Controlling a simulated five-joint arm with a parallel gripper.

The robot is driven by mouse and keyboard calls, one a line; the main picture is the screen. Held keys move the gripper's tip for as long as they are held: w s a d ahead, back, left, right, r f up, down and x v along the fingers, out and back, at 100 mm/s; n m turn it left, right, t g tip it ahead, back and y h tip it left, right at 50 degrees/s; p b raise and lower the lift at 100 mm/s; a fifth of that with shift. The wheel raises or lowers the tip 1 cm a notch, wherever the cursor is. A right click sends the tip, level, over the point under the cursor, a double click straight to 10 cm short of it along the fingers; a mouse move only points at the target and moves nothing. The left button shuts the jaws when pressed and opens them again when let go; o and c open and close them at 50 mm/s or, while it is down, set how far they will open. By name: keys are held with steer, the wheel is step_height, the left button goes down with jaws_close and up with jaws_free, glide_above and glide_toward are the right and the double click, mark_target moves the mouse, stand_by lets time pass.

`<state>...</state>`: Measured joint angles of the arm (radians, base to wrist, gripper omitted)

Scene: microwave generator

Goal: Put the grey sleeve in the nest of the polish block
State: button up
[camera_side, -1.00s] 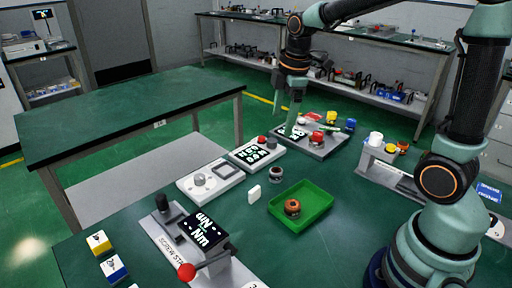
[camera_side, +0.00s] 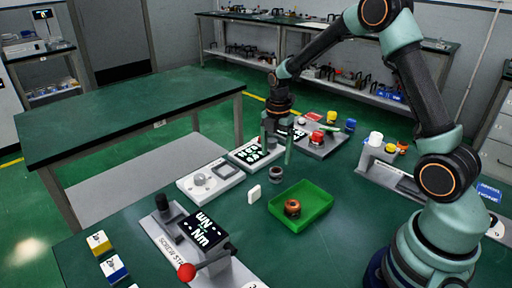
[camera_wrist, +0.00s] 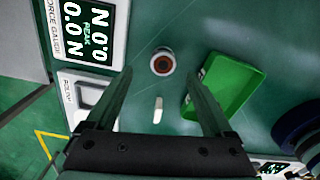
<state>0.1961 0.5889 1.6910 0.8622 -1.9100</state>
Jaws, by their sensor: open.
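The grey sleeve (camera_side: 275,175) is a short ring standing on the green table; in the wrist view it is a pale ring with a brown centre (camera_wrist: 162,63). The polish block (camera_side: 188,187) is a pale block left of the sleeve, with a round feature and a grey square on top; I cannot tell which is the nest. In the wrist view the block (camera_wrist: 72,84) is partly hidden by a finger. My gripper (camera_side: 277,150) is open and empty, above the table near the sleeve. In the wrist view the sleeve appears between the fingertips (camera_wrist: 157,78).
A green tray (camera_side: 318,209) holding an orange-brown ring (camera_side: 292,208) is right of the sleeve. The force gauge (camera_side: 240,153) lies behind the polish block. A screw station (camera_side: 178,240) is in front.

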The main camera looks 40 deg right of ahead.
mark_target(276, 170)
steer(key=shift+s+f, duration=0.15)
steer(key=shift+f, duration=1.25)
steer(key=shift+s+f, duration=0.1)
steer(key=shift+f, duration=1.3)
jaws_close()
